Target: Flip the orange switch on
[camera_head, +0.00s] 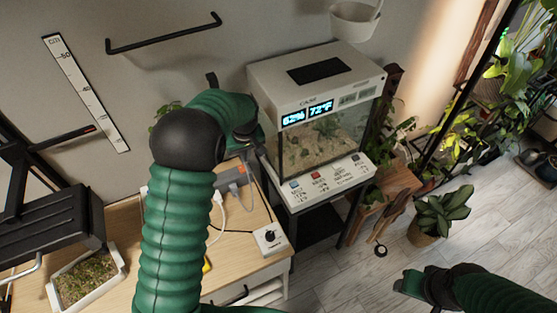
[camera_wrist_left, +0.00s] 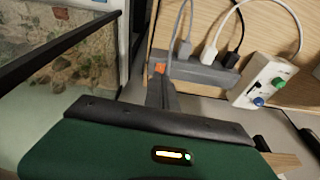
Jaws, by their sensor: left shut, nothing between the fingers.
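A grey power strip (camera_head: 230,182) lies on the wooden table, with plugs and cables in it. It also shows in the left wrist view (camera_wrist_left: 208,74). Its orange switch (camera_wrist_left: 160,67) is at the strip's left end in that view. My left gripper (camera_head: 259,150) is shut and empty, between the strip and the terrarium. In the left wrist view its fingertips (camera_wrist_left: 160,84) are just below the orange switch and overlap the strip's end; I cannot tell whether they touch. The switch's position is too small to read. My right gripper (camera_head: 405,284) is low at the right, away from the table.
A glass terrarium (camera_head: 320,140) with a lit display stands right beside my left gripper. A white control box with a black knob (camera_head: 269,239) sits at the table's corner. A tray of moss (camera_head: 88,278) is at the left. Potted plants (camera_head: 440,212) stand at the right.

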